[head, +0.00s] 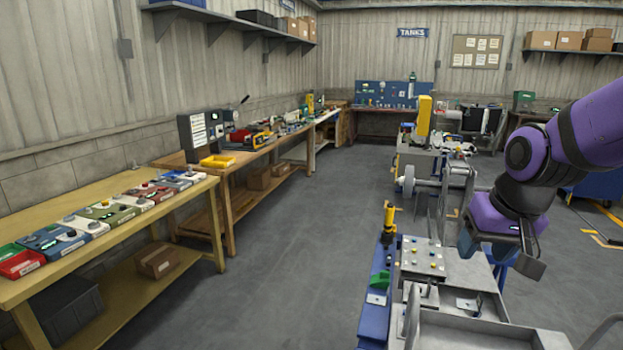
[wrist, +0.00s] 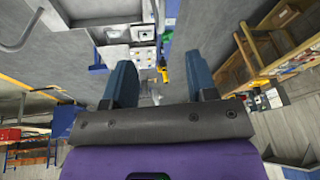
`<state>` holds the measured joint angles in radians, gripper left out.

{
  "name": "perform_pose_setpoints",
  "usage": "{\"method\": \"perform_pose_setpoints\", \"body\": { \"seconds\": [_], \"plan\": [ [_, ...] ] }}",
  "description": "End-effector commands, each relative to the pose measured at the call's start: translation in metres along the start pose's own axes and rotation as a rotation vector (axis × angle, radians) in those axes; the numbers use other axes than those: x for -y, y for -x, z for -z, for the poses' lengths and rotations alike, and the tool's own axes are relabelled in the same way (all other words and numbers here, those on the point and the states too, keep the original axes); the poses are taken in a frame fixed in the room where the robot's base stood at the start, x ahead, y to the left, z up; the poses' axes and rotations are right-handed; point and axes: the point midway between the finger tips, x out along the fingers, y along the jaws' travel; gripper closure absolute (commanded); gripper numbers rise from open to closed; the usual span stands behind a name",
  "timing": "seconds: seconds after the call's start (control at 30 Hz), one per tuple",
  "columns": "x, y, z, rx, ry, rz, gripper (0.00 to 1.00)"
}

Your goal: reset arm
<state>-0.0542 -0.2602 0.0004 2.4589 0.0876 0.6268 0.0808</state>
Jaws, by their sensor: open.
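My purple arm reaches in from the right in the head view. My gripper (head: 500,258) hangs over the right side of the grey metal chassis (head: 470,268). In the wrist view the two blue fingers of my gripper (wrist: 162,88) stand wide apart, with nothing between them. A yellow-topped post (head: 389,216) stands on the blue rail left of the chassis. A yellow part also shows past the fingers in the wrist view (wrist: 163,70). A panel with coloured buttons (head: 422,256) sits on the chassis.
A wooden bench (head: 100,190) with several control boxes runs along the left wall. A second bench (head: 250,150) stands behind it. Open grey floor (head: 290,250) lies between the benches and the chassis. More machinery (head: 432,150) stands beyond.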

Motion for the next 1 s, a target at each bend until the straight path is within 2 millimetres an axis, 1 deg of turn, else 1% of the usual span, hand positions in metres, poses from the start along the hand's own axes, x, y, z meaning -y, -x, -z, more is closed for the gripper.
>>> {"method": "perform_pose_setpoints", "body": {
  "seconds": [0.03, 0.2, 0.4, 0.5, 0.6, 0.7, 1.0],
  "plan": [
    [-0.002, 0.014, -0.006, -0.019, 0.008, -0.001, 0.48],
    [-0.010, 0.054, -0.030, -0.063, 0.041, -0.013, 0.48],
    [-0.019, 0.092, -0.064, -0.110, 0.074, -0.033, 0.48],
    [-0.023, 0.106, -0.079, -0.129, 0.087, -0.043, 0.48],
    [-0.025, 0.115, -0.091, -0.141, 0.095, -0.051, 0.48],
    [-0.027, 0.119, -0.097, -0.148, 0.100, -0.057, 0.48],
    [-0.028, 0.121, -0.100, -0.149, 0.103, -0.059, 0.48]
  ]
}}
